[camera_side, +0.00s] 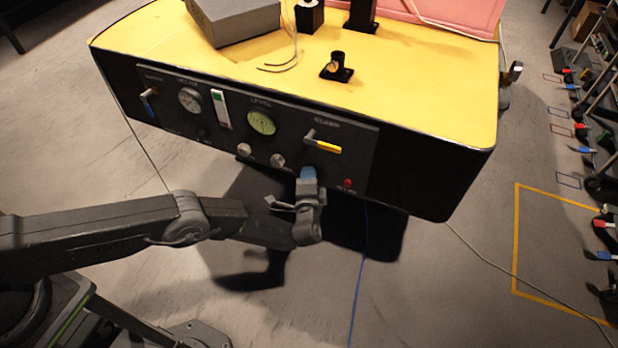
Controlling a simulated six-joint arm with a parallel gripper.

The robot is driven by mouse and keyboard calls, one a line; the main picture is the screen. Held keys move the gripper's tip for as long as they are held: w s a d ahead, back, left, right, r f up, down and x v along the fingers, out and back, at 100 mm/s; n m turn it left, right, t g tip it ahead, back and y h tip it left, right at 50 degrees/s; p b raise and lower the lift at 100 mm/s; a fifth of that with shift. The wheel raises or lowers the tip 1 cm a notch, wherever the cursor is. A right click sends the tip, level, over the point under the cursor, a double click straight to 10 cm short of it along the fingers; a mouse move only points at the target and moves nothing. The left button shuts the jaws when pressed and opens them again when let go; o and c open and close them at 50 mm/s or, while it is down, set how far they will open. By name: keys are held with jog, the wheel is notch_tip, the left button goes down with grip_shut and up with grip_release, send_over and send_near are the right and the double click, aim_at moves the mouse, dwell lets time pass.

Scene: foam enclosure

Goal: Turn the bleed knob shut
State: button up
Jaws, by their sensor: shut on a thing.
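A black control panel (220,125) runs along the front of a yellow-topped cabinet. My gripper (308,178) reaches up to the panel's lower edge, below the yellow-handled lever. It is shut on what looks like the bleed knob, at the right end of a row of small round knobs. Blue shows at the gripper's tip; I cannot tell whether it is the knob or finger pads. The knob is mostly hidden, so its turn angle cannot be read.
Two silver knobs (244,149) sit left of my gripper. A yellow-handled lever (322,143) is just above, and a red button (348,183) to the right. A blue cable (358,275) crosses the floor.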

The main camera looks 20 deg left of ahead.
dwell(0.4)
jog(key=o, duration=0.9)
jog(key=shift+s+d, duration=0.1)
jog(key=v, duration=1.3)
jog(key=shift+s+d, duration=0.1)
jog(key=shift+s, duration=0.2)
